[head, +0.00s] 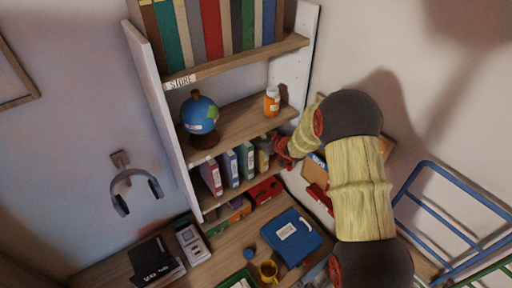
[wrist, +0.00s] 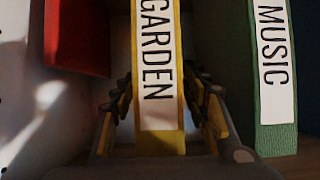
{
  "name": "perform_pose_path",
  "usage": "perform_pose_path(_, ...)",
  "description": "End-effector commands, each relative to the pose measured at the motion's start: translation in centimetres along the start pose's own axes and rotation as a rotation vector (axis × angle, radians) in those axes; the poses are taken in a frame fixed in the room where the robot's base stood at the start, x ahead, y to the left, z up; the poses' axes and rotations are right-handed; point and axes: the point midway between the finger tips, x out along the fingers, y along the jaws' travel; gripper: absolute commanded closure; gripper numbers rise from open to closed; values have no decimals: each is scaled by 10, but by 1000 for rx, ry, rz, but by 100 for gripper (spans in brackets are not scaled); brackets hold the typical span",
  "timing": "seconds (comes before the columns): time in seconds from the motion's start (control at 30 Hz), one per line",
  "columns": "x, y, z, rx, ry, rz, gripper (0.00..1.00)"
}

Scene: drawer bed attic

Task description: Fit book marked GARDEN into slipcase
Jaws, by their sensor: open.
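The yellow book marked GARDEN (wrist: 158,140) stands upright in the wrist view, with a white label on its spine. It also shows at the right end of the row on the lower shelf in the head view (head: 262,160). My gripper (wrist: 163,95) is open, with one finger on each side of the lower part of the spine. Whether the fingers touch it is unclear. In the head view my gripper (head: 283,152) reaches into that shelf from the right. I cannot tell for sure which object is the slipcase; a black box-like item (head: 152,258) lies at the desk's left.
The green MUSIC book (wrist: 273,125) stands right of GARDEN in the wrist view, a red object (wrist: 77,38) left. A globe (head: 199,115) and orange bottle (head: 272,101) stand on the shelf above. A blue binder (head: 290,252) and yellow mug (head: 268,271) are on the desk.

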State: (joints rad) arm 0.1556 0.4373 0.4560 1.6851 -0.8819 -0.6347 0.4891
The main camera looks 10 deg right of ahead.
Motion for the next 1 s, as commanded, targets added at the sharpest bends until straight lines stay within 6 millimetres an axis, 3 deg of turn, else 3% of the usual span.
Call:
perform_pose_path(0.13, 0, 0, 0, 0, 0, 0, 55)
perform_pose_path(0.9, 0, 0, 0, 0, 0, 1, 98)
perform_pose_path(1.0, 0, 0, 0, 0, 0, 1, 100)
